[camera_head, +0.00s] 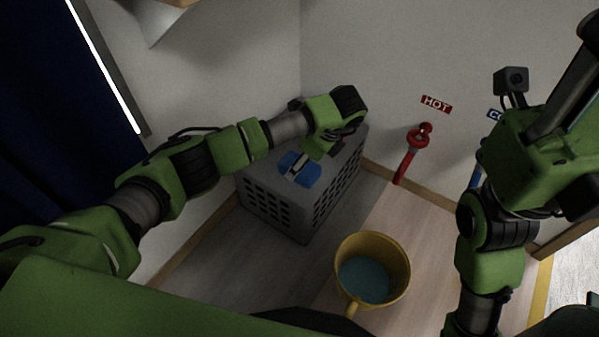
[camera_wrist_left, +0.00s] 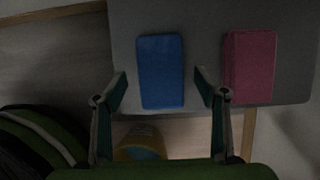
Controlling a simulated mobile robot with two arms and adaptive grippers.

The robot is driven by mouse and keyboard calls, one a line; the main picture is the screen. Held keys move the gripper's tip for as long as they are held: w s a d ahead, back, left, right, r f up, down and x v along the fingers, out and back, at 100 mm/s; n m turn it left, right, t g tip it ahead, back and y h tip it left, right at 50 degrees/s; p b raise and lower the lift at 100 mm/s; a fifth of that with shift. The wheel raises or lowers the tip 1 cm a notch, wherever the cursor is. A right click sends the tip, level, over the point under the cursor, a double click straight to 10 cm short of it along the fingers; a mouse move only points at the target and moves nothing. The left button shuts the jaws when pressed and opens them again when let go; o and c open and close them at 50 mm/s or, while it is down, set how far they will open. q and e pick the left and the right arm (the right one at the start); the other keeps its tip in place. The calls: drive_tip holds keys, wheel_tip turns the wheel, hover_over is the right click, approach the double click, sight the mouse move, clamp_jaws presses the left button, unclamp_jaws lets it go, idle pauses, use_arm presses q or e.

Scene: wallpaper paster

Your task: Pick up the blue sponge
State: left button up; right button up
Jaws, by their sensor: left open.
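The blue sponge (camera_head: 311,176) lies flat on top of the grey perforated crate (camera_head: 268,204) in the head view. In the left wrist view the blue sponge (camera_wrist_left: 161,71) stands lengthwise between the fingers. My left gripper (camera_head: 298,166) is over the sponge, pointing down. In the left wrist view the left gripper (camera_wrist_left: 161,88) is open, with one finger on each side of the sponge and gaps between. Its exact height over the sponge is hard to tell. My right arm is raised at the right; its fingers are not clear.
A pink sponge (camera_wrist_left: 250,67) lies beside the blue one, close to the right finger. A yellow bucket (camera_head: 346,257) with bluish contents stands on the floor in front of the crate. A red hot-water valve (camera_head: 408,158) is on the wall right of the crate. Walls stand close behind.

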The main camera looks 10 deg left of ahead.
use_arm(q)
drive_tip(key=shift+b+x, duration=0.7)
drive_tip(key=shift+x, duration=0.9)
drive_tip(key=shift+f, duration=0.25)
drive_tip(key=c, duration=1.1)
